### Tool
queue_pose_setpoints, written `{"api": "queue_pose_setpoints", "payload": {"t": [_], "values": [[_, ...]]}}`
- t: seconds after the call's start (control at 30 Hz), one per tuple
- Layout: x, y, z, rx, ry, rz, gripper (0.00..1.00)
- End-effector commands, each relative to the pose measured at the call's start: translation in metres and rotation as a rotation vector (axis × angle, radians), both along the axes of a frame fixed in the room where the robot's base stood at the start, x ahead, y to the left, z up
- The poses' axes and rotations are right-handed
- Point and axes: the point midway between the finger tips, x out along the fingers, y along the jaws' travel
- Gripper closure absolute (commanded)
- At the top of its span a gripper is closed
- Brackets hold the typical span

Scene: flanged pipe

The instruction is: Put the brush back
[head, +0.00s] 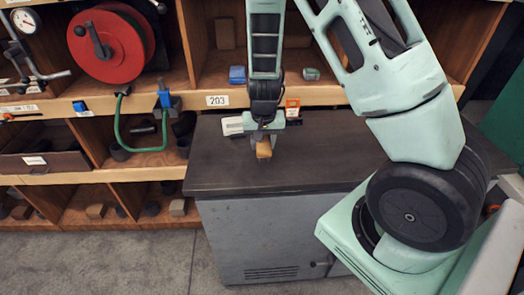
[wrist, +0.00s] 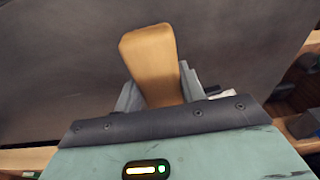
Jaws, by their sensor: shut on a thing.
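My gripper (head: 264,143) is over the dark top of the grey cabinet (head: 225,165) in the head view. It is shut on the brush (head: 264,151), of which a tan wooden part shows below the fingers. In the wrist view the brush (wrist: 152,62) is a rounded tan wooden piece between the two grey fingers of my gripper (wrist: 158,90). Its bristles are not clearly visible. Whether the brush touches the cabinet top I cannot tell.
Wooden shelves stand behind, with a 203 label (head: 217,100), a red reel (head: 111,43), a green clamp (head: 140,148) and a blue item (head: 237,75). A white box (head: 233,126) and an orange-white packet (head: 292,109) are close behind my gripper. The cabinet top's front is clear.

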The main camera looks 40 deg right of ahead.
Motion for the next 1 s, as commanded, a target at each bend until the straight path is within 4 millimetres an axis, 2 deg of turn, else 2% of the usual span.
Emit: {"api": "queue_pose_setpoints", "payload": {"t": [0.2, 0.63, 0.67, 0.73, 1.0], "values": [[0.000, -0.001, -0.031, 0.001, 0.002, -0.002, 0.89], [0.000, 0.000, -0.039, 0.000, 0.000, 0.000, 0.89], [0.000, 0.000, -0.039, 0.000, 0.000, 0.000, 0.58], [0.000, 0.000, -0.038, 0.000, 0.000, 0.000, 0.39], [0.000, 0.000, -0.038, 0.000, 0.000, 0.000, 0.39]]}}
